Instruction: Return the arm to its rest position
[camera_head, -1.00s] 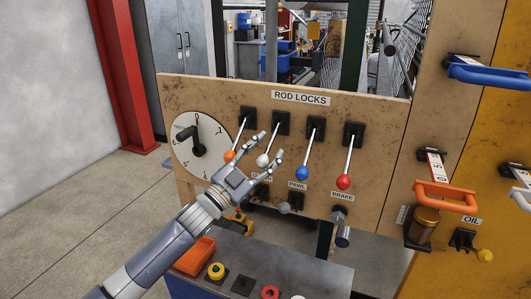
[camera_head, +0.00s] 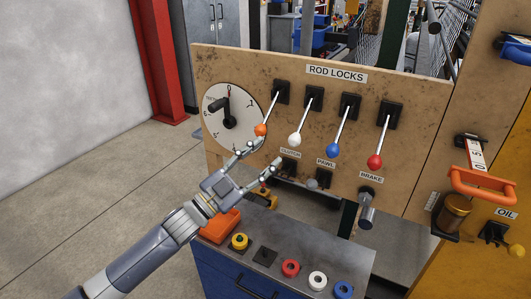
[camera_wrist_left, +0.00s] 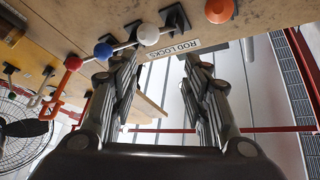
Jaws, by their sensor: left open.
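My left arm comes in from the lower left. My left gripper (camera_head: 266,156) is open and empty, in front of the wooden rod locks panel (camera_head: 280,68). Its upper fingertip overlaps the view just below the orange knob (camera_head: 261,130); I cannot tell whether they touch. In the left wrist view the two fingers (camera_wrist_left: 160,68) stand apart with nothing between them. The white knob (camera_head: 294,140), blue knob (camera_head: 333,150) and red knob (camera_head: 375,162) hang on levers to the right. My right gripper is not in view.
A dial (camera_head: 230,118) sits on the panel's left. Below is a console (camera_head: 285,245) with an orange bin (camera_head: 220,226) and coloured buttons. A metal cylinder (camera_head: 367,210) juts out under the brake label. Concrete floor (camera_head: 110,190) at left is clear.

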